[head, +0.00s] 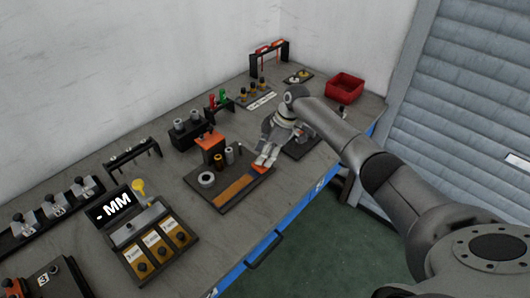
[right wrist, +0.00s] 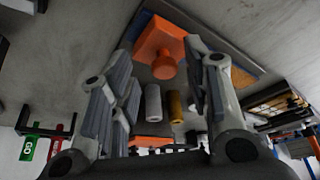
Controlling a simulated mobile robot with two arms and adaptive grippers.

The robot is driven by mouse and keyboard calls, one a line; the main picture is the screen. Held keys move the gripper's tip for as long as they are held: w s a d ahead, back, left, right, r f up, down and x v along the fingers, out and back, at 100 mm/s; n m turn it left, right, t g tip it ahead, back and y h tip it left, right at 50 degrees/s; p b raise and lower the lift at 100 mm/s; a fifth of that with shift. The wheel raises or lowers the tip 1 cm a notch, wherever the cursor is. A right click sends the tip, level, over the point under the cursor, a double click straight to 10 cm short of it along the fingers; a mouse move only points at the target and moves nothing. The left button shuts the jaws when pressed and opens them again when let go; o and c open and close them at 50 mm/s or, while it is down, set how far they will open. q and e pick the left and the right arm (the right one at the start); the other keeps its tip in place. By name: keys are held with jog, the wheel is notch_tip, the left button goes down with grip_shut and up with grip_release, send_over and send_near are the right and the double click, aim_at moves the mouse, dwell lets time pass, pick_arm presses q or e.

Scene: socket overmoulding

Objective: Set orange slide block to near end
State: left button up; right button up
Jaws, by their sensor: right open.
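The orange slide block (right wrist: 158,38) has a round orange knob on it, seen clearly in the right wrist view. In the head view only a bit of orange (head: 261,161) shows by my fingertips, at the right part of a dark board (head: 230,207) with an orange-brown strip. My right gripper (head: 266,161) is open and low over that board. In the right wrist view its fingers (right wrist: 165,60) stand to either side of the knob, with gaps visible; contact cannot be told. My left gripper is not in view.
A grey cylinder (head: 229,155), a brass cylinder (head: 218,160) and a grey ring (head: 206,179) stand on the board beside the strip. An orange-topped dark stand (head: 210,144) is behind them. A gauge box (head: 150,237) stands at left, a red bin (head: 345,87) at the back right.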

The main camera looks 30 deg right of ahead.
jog(key=v, duration=1.2)
